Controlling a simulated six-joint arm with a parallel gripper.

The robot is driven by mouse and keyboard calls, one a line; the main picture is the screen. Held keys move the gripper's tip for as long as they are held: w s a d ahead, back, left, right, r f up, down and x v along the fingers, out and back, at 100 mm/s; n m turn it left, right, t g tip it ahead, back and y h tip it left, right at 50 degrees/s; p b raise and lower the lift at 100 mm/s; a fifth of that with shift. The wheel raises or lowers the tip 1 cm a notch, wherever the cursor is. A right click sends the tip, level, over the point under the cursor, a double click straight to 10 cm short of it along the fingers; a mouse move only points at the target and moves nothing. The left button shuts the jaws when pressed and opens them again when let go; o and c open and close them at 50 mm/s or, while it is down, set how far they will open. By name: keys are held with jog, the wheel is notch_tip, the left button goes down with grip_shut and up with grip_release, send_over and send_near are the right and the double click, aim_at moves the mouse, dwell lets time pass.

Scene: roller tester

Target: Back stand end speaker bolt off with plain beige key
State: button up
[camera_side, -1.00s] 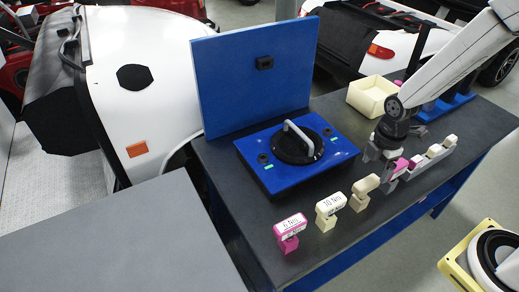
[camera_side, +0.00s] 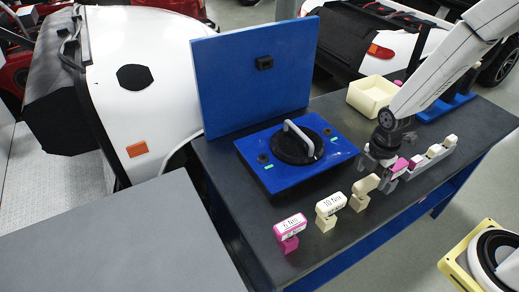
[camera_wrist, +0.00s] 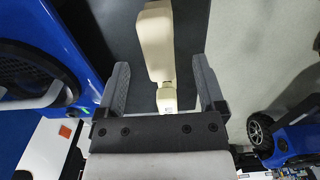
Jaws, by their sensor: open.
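The plain beige key (camera_side: 364,188) stands upright on the dark bench, last in the front row of keys. My gripper (camera_side: 372,168) is open just behind it in the side view. In the wrist view, the beige key (camera_wrist: 158,50) shows between the two spread fingers of my gripper (camera_wrist: 163,82); I see no contact. The black round speaker (camera_side: 295,147) with a grey handle sits on a blue plate (camera_side: 258,182). Dark bolt-like spots show at its left (camera_side: 263,157) and right (camera_side: 327,132), with small green marks near them.
A pink 6 Nm key (camera_side: 289,232) and a beige 10 Nm key (camera_side: 328,212) stand in the same row. More key pieces sit on a grey holder (camera_side: 420,168) beside my gripper. A blue upright panel (camera_side: 250,80) and a cream bin (camera_side: 371,96) stand behind.

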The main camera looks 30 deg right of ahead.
aim_at(368, 181)
jog(key=shift+f, duration=0.15)
jog(key=shift+a+f, duration=0.15)
jog(key=shift+f, duration=2.3)
jog(key=shift+c, duration=0.2)
grip_shut()
